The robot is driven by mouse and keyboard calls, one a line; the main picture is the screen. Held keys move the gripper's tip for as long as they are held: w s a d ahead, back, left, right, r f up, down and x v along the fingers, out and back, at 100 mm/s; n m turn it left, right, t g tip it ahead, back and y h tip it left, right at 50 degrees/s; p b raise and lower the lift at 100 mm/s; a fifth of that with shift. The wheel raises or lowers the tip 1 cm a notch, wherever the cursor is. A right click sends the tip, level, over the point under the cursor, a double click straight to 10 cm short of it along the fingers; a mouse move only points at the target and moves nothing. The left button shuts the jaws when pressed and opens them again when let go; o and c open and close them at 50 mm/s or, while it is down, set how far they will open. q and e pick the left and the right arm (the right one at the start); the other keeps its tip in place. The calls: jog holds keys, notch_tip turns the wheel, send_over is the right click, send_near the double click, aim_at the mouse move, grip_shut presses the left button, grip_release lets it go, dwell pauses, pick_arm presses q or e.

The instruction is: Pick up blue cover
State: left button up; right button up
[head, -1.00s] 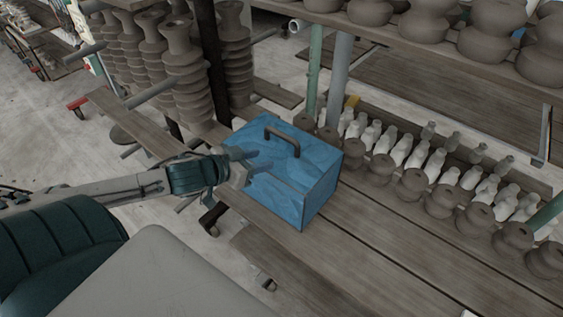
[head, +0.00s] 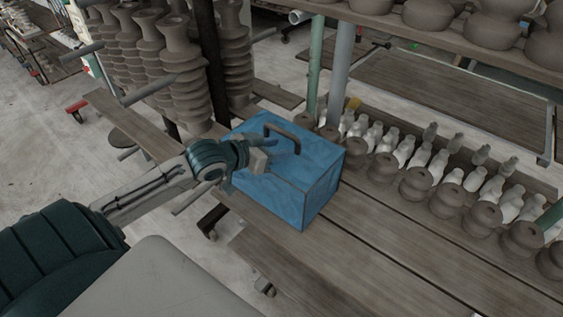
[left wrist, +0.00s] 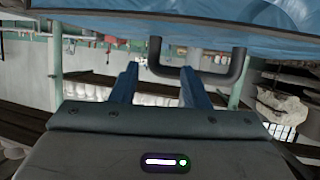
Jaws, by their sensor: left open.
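The blue cover (head: 315,195) is a box-like blue block with a dark handle (head: 284,133) on top, standing on the wooden plank shelf. My left gripper (head: 284,146) is above the cover's top, close to the handle on its near left side. Its blue fingers blend with the cover in the head view. In the left wrist view, the cover (left wrist: 205,18) fills the top edge and the handle (left wrist: 240,66) hangs below it. The left gripper (left wrist: 158,75) is open there, with one end of the handle showing between its fingers; contact cannot be told. My right gripper is out of view.
Rows of brown pots (head: 416,184) and white figures (head: 436,166) stand right of the cover. Tall ribbed clay pieces (head: 182,75) stand behind left. A green post (head: 315,65) and grey post (head: 339,70) rise behind the cover. The plank (head: 370,240) in front is bare.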

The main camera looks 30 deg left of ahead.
aim_at(295, 149)
pick_arm(q)
jog(key=shift+w, duration=0.1)
jog(key=shift+w+d+f+p, duration=0.25)
jog(key=shift+w+d+f, duration=0.1)
jog(key=shift+w, duration=0.15)
jog(key=shift+w+d+f+p, duration=0.25)
jog(key=shift+w+d+f, duration=0.1)
jog(key=shift+w, duration=0.1)
jog(key=shift+x, duration=1.25)
jog(key=shift+f, duration=0.15)
jog(key=shift+s, duration=0.1)
jog(key=shift+c, duration=0.2)
grip_shut()
